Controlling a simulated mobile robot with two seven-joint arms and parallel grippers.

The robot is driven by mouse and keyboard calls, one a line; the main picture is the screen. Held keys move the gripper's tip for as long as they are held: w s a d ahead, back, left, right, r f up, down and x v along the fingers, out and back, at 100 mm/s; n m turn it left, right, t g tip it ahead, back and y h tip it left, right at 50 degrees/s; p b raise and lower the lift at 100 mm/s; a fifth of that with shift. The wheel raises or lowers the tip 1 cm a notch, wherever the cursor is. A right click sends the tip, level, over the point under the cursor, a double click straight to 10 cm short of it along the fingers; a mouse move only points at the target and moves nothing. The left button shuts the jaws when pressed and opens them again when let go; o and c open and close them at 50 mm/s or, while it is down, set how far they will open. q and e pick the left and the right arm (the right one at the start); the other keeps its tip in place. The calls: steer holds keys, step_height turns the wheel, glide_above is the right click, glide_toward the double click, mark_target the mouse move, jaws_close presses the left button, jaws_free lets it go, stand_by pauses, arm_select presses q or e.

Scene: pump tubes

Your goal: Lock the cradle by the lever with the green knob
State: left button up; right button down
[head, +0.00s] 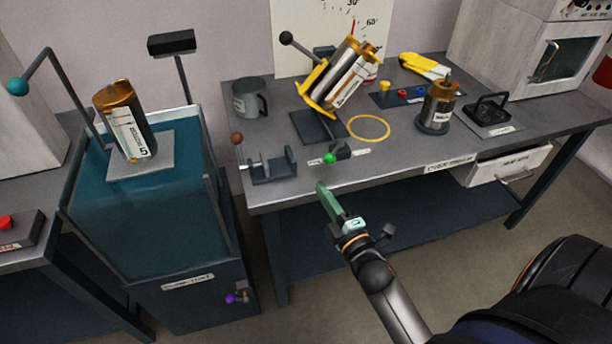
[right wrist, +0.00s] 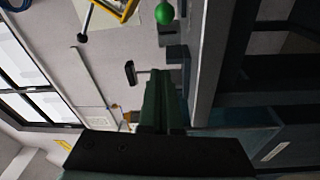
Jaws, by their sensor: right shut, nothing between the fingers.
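The green knob (head: 329,158) sits on a small dark lever block (head: 342,150) at the front of the bench, with a label beside it. It also shows in the right wrist view (right wrist: 164,13). The cradle (head: 318,92) is yellow, stands tilted on a dark base and carries a metal cylinder (head: 345,75). My right gripper (head: 324,192) has green fingers, is shut and empty, and is just in front of the bench edge, below and apart from the knob. My left gripper is not in view.
A clamp with a brown knob (head: 272,166) stands left of the green knob. A grey mug (head: 250,97), a yellow ring (head: 369,128) and a short cylinder on a stand (head: 438,108) are on the bench. A teal tank (head: 140,200) stands at the left.

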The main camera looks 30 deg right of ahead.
mark_target(335, 152)
steer(key=w, duration=0.6)
steer(key=w+d, duration=0.1)
steer(key=w, duration=0.3)
steer(key=shift+d+r, duration=0.1)
steer(key=shift+r, duration=0.25)
steer(key=shift+s+d+f, duration=0.15)
steer(key=shift+s+d, duration=0.3)
steer(key=shift+d, duration=0.15)
steer(key=shift+s+d+f, duration=0.15)
steer(key=shift+s+d, duration=0.25)
steer(key=shift+d, duration=0.2)
steer(key=shift+s+d+f, duration=0.1)
steer(key=shift+s+d, duration=0.15)
steer(key=shift+d, duration=0.3)
steer(key=shift+s+d, duration=0.1)
steer(key=shift+s, duration=0.05)
steer(key=shift+s+n+y, duration=0.15)
steer(key=shift+n+y, duration=0.15)
steer(key=shift+y, duration=0.4)
